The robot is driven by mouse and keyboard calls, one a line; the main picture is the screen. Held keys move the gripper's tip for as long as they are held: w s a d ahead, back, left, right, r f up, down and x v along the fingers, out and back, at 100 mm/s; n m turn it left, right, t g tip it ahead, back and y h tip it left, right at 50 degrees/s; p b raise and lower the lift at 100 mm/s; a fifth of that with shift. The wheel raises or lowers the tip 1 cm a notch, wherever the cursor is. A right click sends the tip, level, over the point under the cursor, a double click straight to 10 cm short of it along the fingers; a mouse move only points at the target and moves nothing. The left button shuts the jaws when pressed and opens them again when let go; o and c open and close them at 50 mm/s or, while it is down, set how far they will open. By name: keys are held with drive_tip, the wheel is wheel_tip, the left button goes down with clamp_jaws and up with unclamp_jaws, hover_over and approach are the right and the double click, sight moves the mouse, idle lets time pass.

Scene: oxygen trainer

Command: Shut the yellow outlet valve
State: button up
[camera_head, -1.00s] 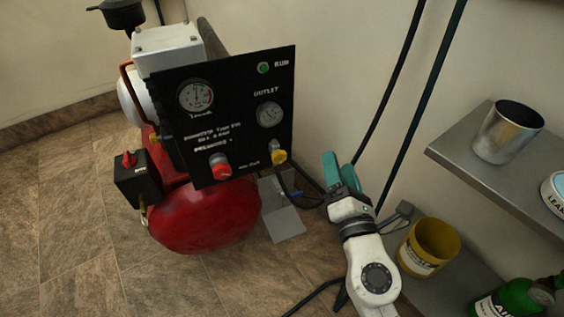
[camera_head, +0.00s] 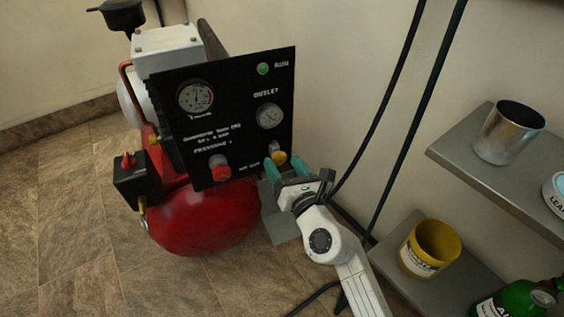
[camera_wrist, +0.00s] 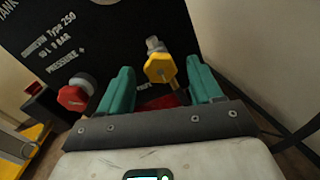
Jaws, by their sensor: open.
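The yellow outlet valve (camera_head: 280,157) is on the lower right of the black panel (camera_head: 235,105), under the outlet gauge. In the wrist view the yellow valve handle (camera_wrist: 160,68) sits on a grey metal fitting. It lies beyond and between the two teal fingers. My gripper (camera_head: 286,172) is open and empty in front of the valve, and its fingers also show in the wrist view (camera_wrist: 162,90). I cannot tell whether the fingertips touch the handle. In the head view the fingers hide part of the valve's lower area.
A red knob (camera_head: 220,170) is left of the valve; it is close to the left finger in the wrist view (camera_wrist: 75,97). The red tank (camera_head: 205,220) is below the panel. Shelves at right hold a metal cup (camera_head: 508,135), a yellow pot (camera_head: 430,250) and a green bottle (camera_head: 515,300).

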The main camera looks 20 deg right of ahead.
drive_tip(key=shift+w, duration=0.85)
drive_tip(key=c, duration=1.1)
